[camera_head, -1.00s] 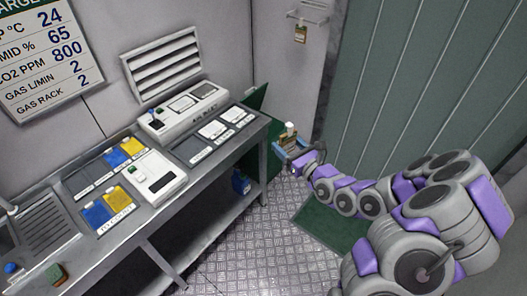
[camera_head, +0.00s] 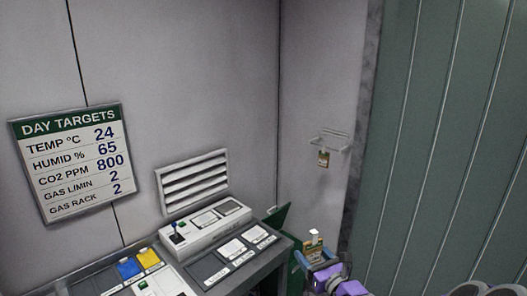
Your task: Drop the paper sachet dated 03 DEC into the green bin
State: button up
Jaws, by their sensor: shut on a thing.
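My gripper (camera_head: 318,265) is at the bottom of the view, right of the bench end. It is shut on a small paper sachet (camera_head: 314,241) with a pale top and brown and green parts. The date on it is too small to read. The green bin (camera_head: 297,268) stands at the bench's right end, with its green lid (camera_head: 277,218) raised. The sachet and gripper appear beside and partly in front of the bin. The bin's opening and lower part are hidden, so I cannot tell whether the sachet is over it.
The bench (camera_head: 258,270) holds a white control box (camera_head: 206,227), dark panels with white cards (camera_head: 233,249), and blue and yellow cards (camera_head: 138,264). A small wall rack (camera_head: 330,141) has a hanging tag (camera_head: 323,158). A ribbed green wall (camera_head: 440,150) closes the right side.

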aim_at(315, 238)
jog(key=shift+m+t+h, duration=0.4)
jog(key=shift+m+h, duration=0.3)
jog(key=shift+h, duration=0.2)
jog(key=r, duration=0.7)
jog(key=shift+w+a+r, duration=0.1)
jog(key=shift+w+a, duration=0.05)
jog(key=shift+w, duration=0.1)
